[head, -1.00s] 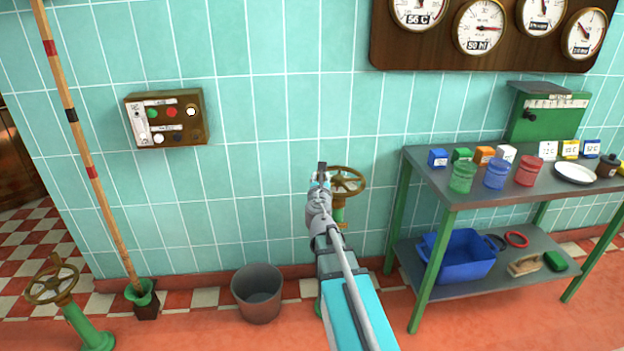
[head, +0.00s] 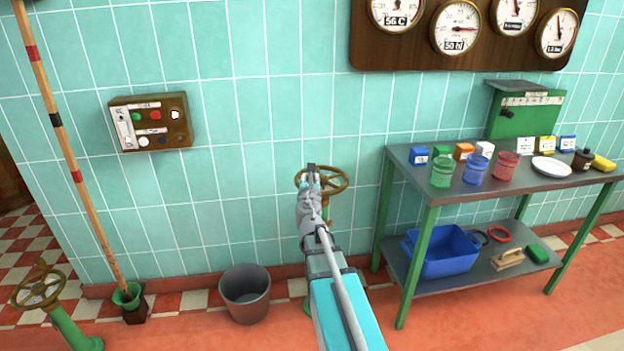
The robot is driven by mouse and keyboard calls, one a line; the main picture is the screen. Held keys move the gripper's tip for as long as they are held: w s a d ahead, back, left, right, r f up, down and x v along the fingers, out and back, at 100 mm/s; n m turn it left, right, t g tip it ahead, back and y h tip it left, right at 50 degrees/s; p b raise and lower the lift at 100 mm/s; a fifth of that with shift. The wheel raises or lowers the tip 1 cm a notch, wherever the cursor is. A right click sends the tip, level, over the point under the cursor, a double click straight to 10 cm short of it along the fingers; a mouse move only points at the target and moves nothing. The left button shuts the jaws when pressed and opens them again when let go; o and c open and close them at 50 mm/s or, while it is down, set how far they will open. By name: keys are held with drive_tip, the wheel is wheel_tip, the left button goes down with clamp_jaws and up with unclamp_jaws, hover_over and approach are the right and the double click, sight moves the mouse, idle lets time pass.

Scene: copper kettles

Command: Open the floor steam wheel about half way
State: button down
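A brass hand wheel (head: 338,183) on a green post stands near the tiled wall, mostly behind my arm. A second brass hand wheel (head: 40,290) sits on a tilted-looking green pedestal (head: 75,331) at the lower left. I cannot tell from labels which one is the floor steam wheel. My gripper (head: 312,176) is in front of the wheel near the wall and overlaps its left part. I cannot tell whether it touches the rim. The gripper is seen from behind and its fingers are too small to tell open or shut.
A green-legged table (head: 455,187) with jars and small boxes stands right of my arm; its lower shelf holds a blue bin (head: 450,252). A bucket (head: 246,294) stands left of my arm. A striped pole (head: 68,155) leans at left. A control box (head: 151,122) and gauges (head: 457,27) hang on the wall.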

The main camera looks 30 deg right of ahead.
drive_tip(key=shift+s+d, duration=0.1)
drive_tip(key=shift+c, duration=2)
unclamp_jaws()
drive_tip(key=shift+s, duration=0.15)
drive_tip(key=v, duration=0.7)
drive_tip(key=shift+s, duration=0.1)
